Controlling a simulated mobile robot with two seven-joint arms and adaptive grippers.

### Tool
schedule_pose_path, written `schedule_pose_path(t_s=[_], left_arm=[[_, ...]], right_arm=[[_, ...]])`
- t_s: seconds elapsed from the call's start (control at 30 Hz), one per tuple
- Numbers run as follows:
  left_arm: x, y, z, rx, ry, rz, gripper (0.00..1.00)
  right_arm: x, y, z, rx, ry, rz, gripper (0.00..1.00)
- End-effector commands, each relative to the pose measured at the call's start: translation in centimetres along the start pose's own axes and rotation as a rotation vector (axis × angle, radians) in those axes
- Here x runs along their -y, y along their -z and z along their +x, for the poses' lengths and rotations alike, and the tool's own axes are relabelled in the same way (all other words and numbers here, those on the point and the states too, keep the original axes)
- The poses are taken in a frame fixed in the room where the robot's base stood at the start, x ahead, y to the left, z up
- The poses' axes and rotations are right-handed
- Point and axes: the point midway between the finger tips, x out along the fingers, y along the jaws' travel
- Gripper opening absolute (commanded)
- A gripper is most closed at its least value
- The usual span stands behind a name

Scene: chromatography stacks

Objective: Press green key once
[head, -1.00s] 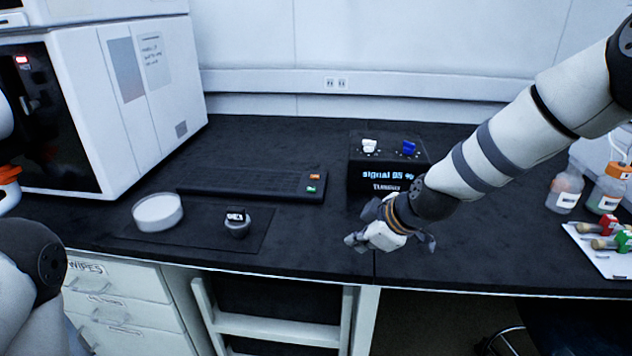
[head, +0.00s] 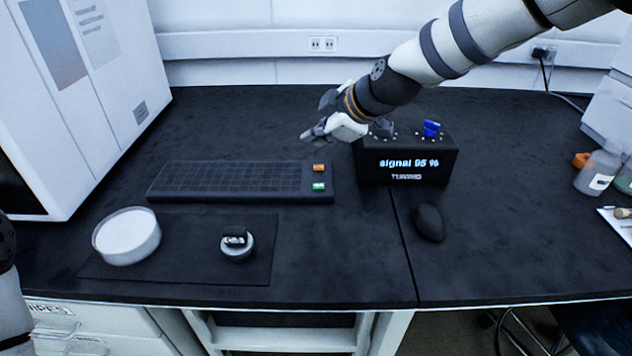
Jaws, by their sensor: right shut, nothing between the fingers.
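The green key (head: 319,187) is at the right end of a black keyboard (head: 235,182) lying flat on the dark bench. An orange key (head: 319,167) sits just behind it. My right gripper (head: 308,136) is shut and empty. It appears above and behind the right end of the keyboard, apart from the green key in the picture; its exact height is hard to judge. My left gripper is not in view; only part of my left arm shows at the left edge.
A black box (head: 407,165) reading "signal 95 %" with a blue knob (head: 431,128) stands right of the keyboard. A mouse (head: 429,223) lies in front of it. A white round dish (head: 127,236) and a small dark-topped round object (head: 237,243) sit on a mat (head: 190,268).

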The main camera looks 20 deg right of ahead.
Motion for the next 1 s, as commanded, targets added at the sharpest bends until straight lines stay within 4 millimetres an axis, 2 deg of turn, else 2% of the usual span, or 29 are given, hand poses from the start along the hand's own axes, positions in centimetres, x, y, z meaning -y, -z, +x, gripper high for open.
schedule_pose_path(t_s=[0.17,0.6,1.0], left_arm=[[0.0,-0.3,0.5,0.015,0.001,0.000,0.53],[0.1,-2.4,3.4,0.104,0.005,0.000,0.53],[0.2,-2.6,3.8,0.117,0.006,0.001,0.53]], right_arm=[[0.6,-0.6,0.8,0.002,0.006,0.003,0.00],[4.0,-3.9,5.3,0.004,0.009,0.003,0.00],[4.5,-4.5,6.2,0.001,0.000,0.001,0.00]])
